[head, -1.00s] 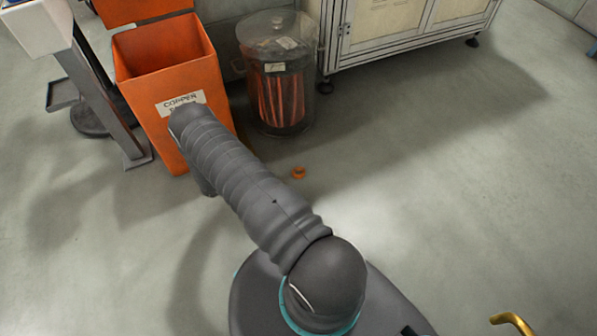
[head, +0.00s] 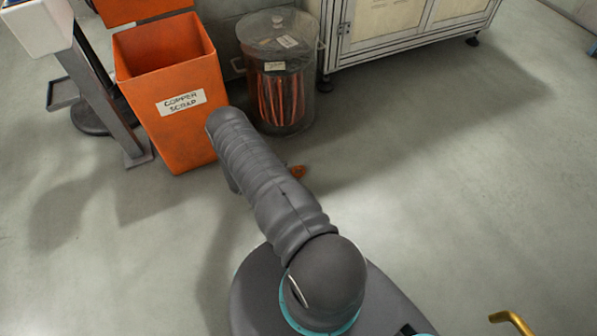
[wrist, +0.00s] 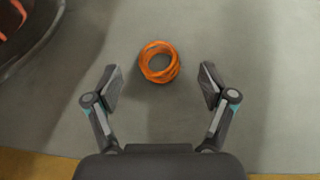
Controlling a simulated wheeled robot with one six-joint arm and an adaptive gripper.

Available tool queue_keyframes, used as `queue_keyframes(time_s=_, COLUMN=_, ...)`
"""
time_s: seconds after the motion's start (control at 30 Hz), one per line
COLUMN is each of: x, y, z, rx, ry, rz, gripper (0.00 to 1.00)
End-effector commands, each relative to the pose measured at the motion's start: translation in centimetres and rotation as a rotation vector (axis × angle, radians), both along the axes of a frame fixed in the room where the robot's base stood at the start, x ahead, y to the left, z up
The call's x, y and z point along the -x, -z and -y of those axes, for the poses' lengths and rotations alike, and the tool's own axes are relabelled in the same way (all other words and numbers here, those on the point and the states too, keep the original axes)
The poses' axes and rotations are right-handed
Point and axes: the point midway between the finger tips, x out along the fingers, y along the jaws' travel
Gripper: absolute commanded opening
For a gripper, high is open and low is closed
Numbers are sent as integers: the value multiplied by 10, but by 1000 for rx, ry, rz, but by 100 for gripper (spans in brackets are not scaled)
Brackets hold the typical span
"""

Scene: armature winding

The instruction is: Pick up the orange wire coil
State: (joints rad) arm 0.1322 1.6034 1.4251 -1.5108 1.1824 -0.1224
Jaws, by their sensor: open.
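The orange wire coil (wrist: 146,66) is a small ring lying on the grey floor. In the wrist view it is at the upper middle, a little ahead of and between the lines of my fingertips. In the head view the coil (head: 297,171) shows only in part beside my arm, which covers the rest. My gripper (wrist: 160,87) is open and empty, with one finger on each side and bare floor between them. The fingers do not touch the coil. My gripper is hidden behind my arm in the head view.
An orange bin labelled copper scrap (head: 187,130) stands open at upper left. A clear lidded container with copper-coloured strips (head: 281,130) stands beside it; a dark rounded rim (wrist: 40,50) shows at the wrist view's upper left. A framed cabinet (head: 400,42) is behind.

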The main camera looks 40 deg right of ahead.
Motion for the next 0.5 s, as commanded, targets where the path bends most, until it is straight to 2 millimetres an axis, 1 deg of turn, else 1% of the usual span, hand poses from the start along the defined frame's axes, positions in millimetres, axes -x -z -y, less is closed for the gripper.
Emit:
queue_keyframes(time_s=0.2, x=4, y=13, z=28, rx=0, ry=4, rz=-1, gripper=82)
queue_keyframes(time_s=0.27, x=5, y=16, z=34, rx=0, ry=3, rz=-1, gripper=82)
queue_keyframes(time_s=0.37, x=5, y=18, z=39, rx=-1, ry=1, rz=0, gripper=82)
queue_keyframes(time_s=0.5, x=5, y=18, z=38, rx=-1, ry=1, rz=0, gripper=82)
